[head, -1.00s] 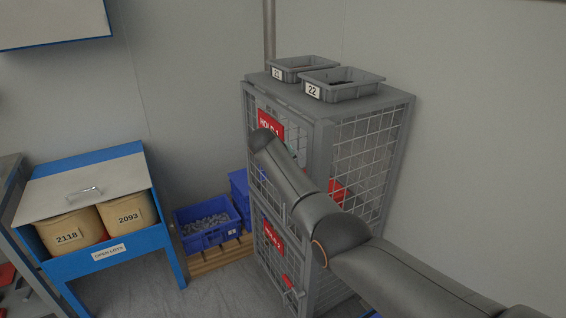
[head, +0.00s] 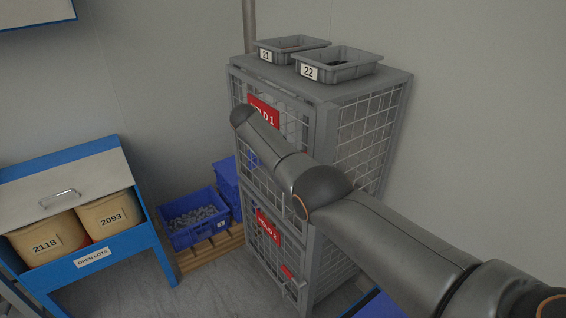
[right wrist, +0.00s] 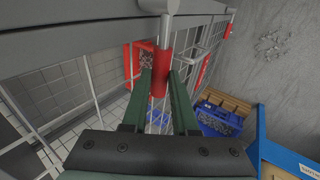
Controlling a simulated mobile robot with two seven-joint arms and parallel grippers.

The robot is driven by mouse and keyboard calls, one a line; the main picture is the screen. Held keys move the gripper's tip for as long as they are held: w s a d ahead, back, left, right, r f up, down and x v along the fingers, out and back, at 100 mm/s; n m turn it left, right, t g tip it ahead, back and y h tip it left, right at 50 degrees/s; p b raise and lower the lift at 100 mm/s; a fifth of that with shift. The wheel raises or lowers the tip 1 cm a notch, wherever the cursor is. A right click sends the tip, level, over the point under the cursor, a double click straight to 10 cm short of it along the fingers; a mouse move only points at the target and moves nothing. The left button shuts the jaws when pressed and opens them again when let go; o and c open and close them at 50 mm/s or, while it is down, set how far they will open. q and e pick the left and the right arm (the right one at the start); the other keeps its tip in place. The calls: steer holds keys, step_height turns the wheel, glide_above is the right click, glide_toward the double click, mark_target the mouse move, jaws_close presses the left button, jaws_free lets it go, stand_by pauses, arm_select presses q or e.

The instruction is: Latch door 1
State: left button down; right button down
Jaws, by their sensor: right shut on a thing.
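Door 1 (head: 290,110) is the upper mesh door of the grey cage, with a red HOLD 1 sign (head: 263,110), partly behind my right arm. It looks in line with the cage front; I cannot tell if it is fully flush. In the right wrist view, the green fingers of my right gripper (right wrist: 160,88) are shut on the red grip of a latch handle (right wrist: 161,72), which hangs from a grey metal rod. In the head view the right gripper and this handle are hidden behind the arm. My left gripper is in neither view.
The lower door has a red sign (head: 268,228) and its own red handle (head: 287,272). Grey trays 21 (head: 290,49) and 22 (head: 337,66) sit on the cage. A blue bin of parts (head: 192,218) stands on a pallet, left of the cage. A blue bench (head: 120,262) is further left.

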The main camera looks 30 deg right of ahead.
steer(key=shift+s+f, duration=0.1)
steer(key=shift+f, duration=0.15)
steer(key=c, duration=1)
jaws_free()
steer(key=shift+r, duration=0.2)
steer(key=v, duration=1.2)
steer(key=shift+a+p, duration=0.15)
steer(key=shift+p, duration=0.2)
